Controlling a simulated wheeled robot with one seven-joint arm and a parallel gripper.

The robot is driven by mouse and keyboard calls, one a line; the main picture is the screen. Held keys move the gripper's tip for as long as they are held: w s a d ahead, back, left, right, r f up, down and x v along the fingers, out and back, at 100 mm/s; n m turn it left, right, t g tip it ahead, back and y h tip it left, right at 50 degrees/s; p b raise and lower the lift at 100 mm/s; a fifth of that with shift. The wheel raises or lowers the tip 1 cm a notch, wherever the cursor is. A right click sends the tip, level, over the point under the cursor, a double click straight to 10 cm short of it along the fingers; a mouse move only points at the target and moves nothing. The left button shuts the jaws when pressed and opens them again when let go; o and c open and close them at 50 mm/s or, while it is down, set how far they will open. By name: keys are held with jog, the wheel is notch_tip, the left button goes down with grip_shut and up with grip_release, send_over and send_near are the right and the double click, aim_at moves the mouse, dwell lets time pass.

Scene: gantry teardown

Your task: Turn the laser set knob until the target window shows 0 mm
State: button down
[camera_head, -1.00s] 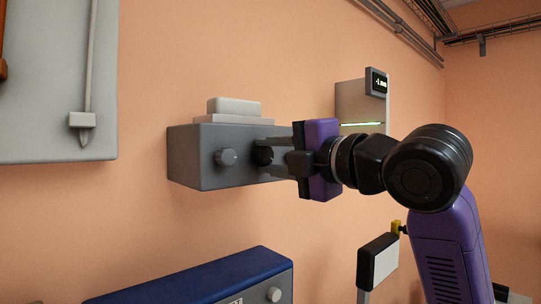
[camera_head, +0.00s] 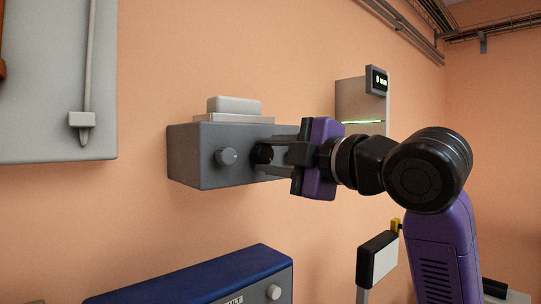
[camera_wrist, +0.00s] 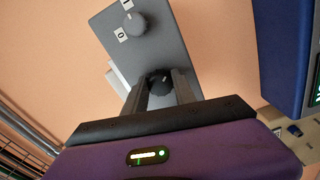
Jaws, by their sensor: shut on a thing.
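A grey control box (camera_head: 205,165) on the wall carries a light grey knob (camera_head: 227,156) and a dark knob (camera_head: 264,155) to its right. My gripper (camera_head: 268,156) is shut on the dark knob, with one finger on either side of it. The dark knob (camera_wrist: 160,83) also shows between my fingertips in the wrist view; the grey knob (camera_wrist: 135,24) there sits beside "0" marks. The small display window (camera_head: 378,80) at upper right is lit and appears to read "0 mm". Which knob carries which label cannot be read in the head view.
A panel with a green light strip (camera_head: 360,122) stands under the display. A blue box (camera_head: 215,280) with a pale knob is below. A grey wall panel (camera_head: 50,110) is at left. Bare wall lies between them.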

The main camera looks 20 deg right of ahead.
jog(key=shift+d, duration=0.15)
jog(key=c, duration=1)
grip_release()
jog(key=b+v, duration=0.2)
jog(key=v, duration=0.5)
jog(key=shift+s, duration=0.35)
